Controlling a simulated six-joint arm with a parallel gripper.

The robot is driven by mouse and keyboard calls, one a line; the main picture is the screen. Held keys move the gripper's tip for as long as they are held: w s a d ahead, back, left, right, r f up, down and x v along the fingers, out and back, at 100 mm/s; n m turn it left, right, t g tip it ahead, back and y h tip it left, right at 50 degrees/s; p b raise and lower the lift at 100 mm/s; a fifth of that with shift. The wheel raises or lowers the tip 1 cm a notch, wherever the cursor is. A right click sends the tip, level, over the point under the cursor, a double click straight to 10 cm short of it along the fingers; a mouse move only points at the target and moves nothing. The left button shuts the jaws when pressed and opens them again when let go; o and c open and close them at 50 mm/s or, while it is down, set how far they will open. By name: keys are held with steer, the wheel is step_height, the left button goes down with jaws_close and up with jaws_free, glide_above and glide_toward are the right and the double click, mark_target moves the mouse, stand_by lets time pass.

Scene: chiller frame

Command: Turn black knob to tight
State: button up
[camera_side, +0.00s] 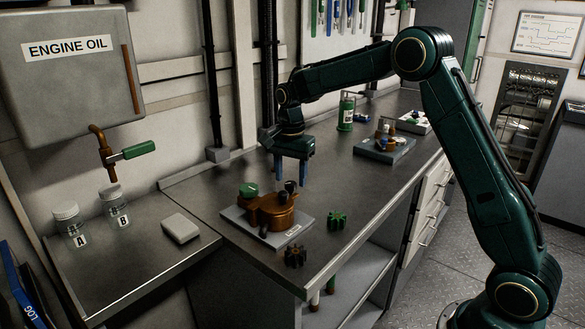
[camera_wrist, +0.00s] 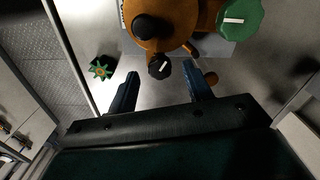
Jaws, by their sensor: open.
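The black knob (camera_wrist: 159,66) is small and round with a white pointer line. In the wrist view it sits at the near edge of the brown housing (camera_wrist: 175,20), between and just past my fingertips. A small dark shape at the housing's back right in the side view may be this knob (camera_side: 290,187). The brown housing (camera_side: 272,213) stands on a grey plate. My gripper (camera_side: 290,174) points down above its back right side, open and empty, with blue fingers. I see no clear contact with the knob. No tight marking is readable.
A green knob (camera_side: 248,190) with a white line is on the same unit. A loose green star wheel (camera_side: 337,220) and a dark one (camera_side: 295,256) lie near the bench's front edge.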

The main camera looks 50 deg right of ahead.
mark_target(292, 184)
step_height(292, 184, up, 12)
steer(key=shift+r, duration=0.2)
stand_by(0.4)
steer(key=shift+s+r, duration=0.1)
steer(key=s+a+r+n+t, duration=0.1)
steer(key=s+a+r+n, duration=0.15)
steer(key=s, duration=0.35)
steer(key=s+a+r+n+t, duration=0.1)
steer(key=s+n, duration=0.2)
steer(key=s, duration=0.3)
steer(key=s+a+r+n+t, duration=0.1)
steer(key=s+r+n, duration=0.1)
steer(key=s, duration=0.3)
steer(key=s+a+f+n+t, duration=0.1)
steer(key=s+f+n, duration=0.2)
steer(key=s, duration=0.5)
steer(key=s+a+f+n+t, duration=0.1)
steer(key=s+f+n, duration=0.2)
steer(key=s, duration=0.5)
steer(key=shift+s+a+f+n+t, duration=0.2)
steer(key=shift+a+f+n+t, duration=0.15)
steer(key=shift+n, duration=0.5)
